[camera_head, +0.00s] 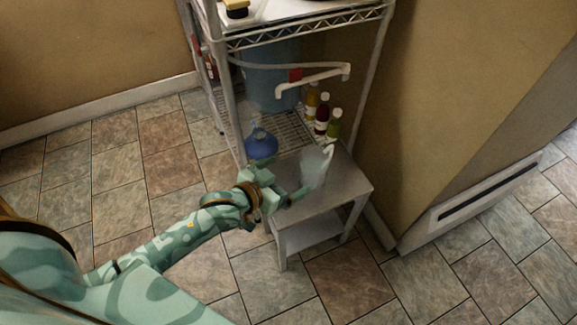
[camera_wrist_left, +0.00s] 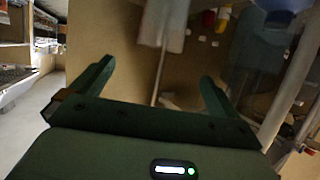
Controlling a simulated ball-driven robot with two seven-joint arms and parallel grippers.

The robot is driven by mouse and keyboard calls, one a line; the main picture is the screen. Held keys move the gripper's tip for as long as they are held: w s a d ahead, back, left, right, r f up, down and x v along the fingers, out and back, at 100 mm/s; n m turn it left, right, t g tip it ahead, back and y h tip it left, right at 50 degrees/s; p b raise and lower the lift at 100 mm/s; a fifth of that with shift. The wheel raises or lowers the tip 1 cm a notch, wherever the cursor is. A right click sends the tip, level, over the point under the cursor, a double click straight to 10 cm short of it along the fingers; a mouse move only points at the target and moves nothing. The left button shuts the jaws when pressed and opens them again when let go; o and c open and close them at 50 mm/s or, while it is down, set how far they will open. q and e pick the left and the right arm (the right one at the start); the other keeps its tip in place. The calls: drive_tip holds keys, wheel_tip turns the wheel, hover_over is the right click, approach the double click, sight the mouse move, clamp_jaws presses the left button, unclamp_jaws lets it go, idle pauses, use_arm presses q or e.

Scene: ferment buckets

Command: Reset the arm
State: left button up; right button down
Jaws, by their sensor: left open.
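My left arm comes in from the lower left in the head view. My left gripper (camera_head: 288,180) is open and empty, over the near left part of a small grey stool (camera_head: 345,182). A pale translucent container with a white upright piece (camera_head: 313,168) stands on the stool just beyond the fingers; whether they touch is unclear. In the left wrist view the spread fingers of my left gripper (camera_wrist_left: 153,82) have nothing held between them. My right gripper is not in view.
A wire shelf rack (camera_head: 375,75) stands behind the stool. It holds a blue bucket (camera_head: 270,85), a white tube with a red clamp (camera_head: 296,75), several bottles (camera_head: 322,115) and a blue rounded vessel (camera_head: 261,143). A wall stands at right. The tiled floor at left is clear.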

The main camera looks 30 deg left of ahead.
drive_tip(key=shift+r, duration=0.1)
use_arm(q)
drive_tip(key=s+a+f+g+y+p, duration=0.2)
drive_tip(key=s+g+p, duration=0.3)
drive_tip(key=s+p, duration=1)
drive_tip(key=s+a+f+g+y+p, duration=0.1)
drive_tip(key=s+g+p, duration=0.5)
drive_tip(key=s+p, duration=1)
drive_tip(key=s+a+f, duration=0.1)
drive_tip(key=s, duration=1.3)
drive_tip(key=shift+s+a+f+y, duration=0.15)
drive_tip(key=shift+s+f+y, duration=0.05)
drive_tip(key=shift+y, duration=0.2)
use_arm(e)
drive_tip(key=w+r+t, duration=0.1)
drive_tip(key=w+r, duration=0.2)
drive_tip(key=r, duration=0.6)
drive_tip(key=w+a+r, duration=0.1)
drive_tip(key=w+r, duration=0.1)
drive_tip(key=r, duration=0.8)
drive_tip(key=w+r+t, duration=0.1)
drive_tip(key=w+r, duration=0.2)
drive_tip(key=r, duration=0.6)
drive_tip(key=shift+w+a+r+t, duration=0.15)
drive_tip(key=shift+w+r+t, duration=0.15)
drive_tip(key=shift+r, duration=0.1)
